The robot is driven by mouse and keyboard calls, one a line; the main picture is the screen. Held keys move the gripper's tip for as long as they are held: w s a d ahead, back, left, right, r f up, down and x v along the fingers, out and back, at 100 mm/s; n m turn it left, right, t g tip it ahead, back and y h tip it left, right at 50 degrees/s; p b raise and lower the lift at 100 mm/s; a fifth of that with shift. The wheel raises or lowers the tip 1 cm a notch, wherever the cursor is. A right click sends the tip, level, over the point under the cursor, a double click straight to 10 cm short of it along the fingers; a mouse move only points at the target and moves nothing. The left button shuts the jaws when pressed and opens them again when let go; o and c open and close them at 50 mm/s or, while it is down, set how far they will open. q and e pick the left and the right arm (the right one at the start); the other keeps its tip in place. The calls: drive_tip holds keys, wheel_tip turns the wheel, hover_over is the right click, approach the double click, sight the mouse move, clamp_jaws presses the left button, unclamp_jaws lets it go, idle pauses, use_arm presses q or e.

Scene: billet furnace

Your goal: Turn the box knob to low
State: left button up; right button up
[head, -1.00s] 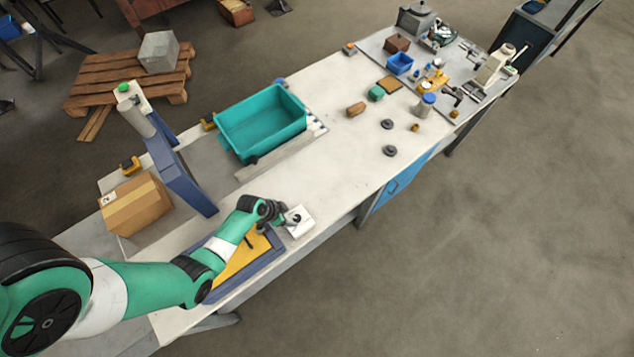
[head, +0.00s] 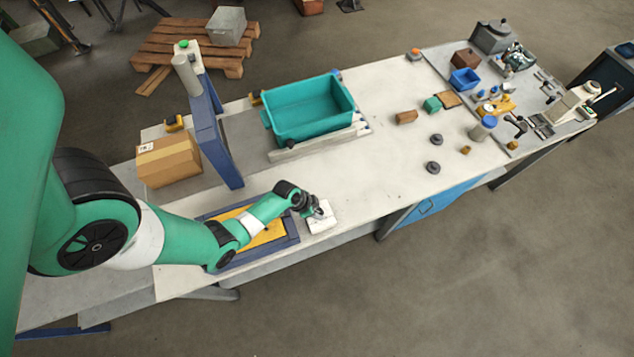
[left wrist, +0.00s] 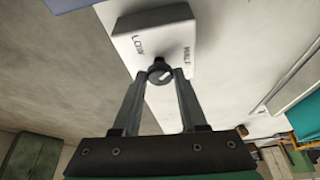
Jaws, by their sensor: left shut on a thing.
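The white box (head: 323,224) sits on the bench by the front edge, beside the yellow panel. In the left wrist view the box (left wrist: 158,40) shows the words LOW on its left and HALF on its right. Its round dark knob (left wrist: 159,69) has a pale mark, which slants up to the right in that view. My left gripper (head: 313,210) is at the box from above; in the wrist view its fingers (left wrist: 160,82) are shut on the knob, one on each side. The right gripper is not in view.
A yellow panel in a blue frame (head: 291,240) lies under my left forearm. A blue post (head: 216,140), a cardboard box (head: 168,160) and a teal bin (head: 310,110) stand behind. The bench right of the white box is clear up to several small parts.

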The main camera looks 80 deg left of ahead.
use_arm(q)
clamp_jaws()
drive_tip(key=shift+n, duration=0.3)
drive_tip(key=shift+d+n+y+p, duration=0.15)
drive_tip(key=shift+n+y+p, duration=0.3)
drive_tip(key=shift+n, duration=0.35)
drive_tip(key=n+y, duration=0.1)
drive_tip(key=n, duration=0.1)
drive_tip(key=shift+n, duration=0.3)
drive_tip(key=n+y, duration=0.1)
drive_tip(key=n, duration=0.1)
drive_tip(key=n+g, duration=0.1)
drive_tip(key=n, duration=0.2)
drive_tip(key=shift+w+d+y, duration=0.2)
drive_tip(key=shift+y, duration=0.15)
drive_tip(key=shift+n+g, duration=0.6)
drive_tip(key=shift+n, duration=0.6)
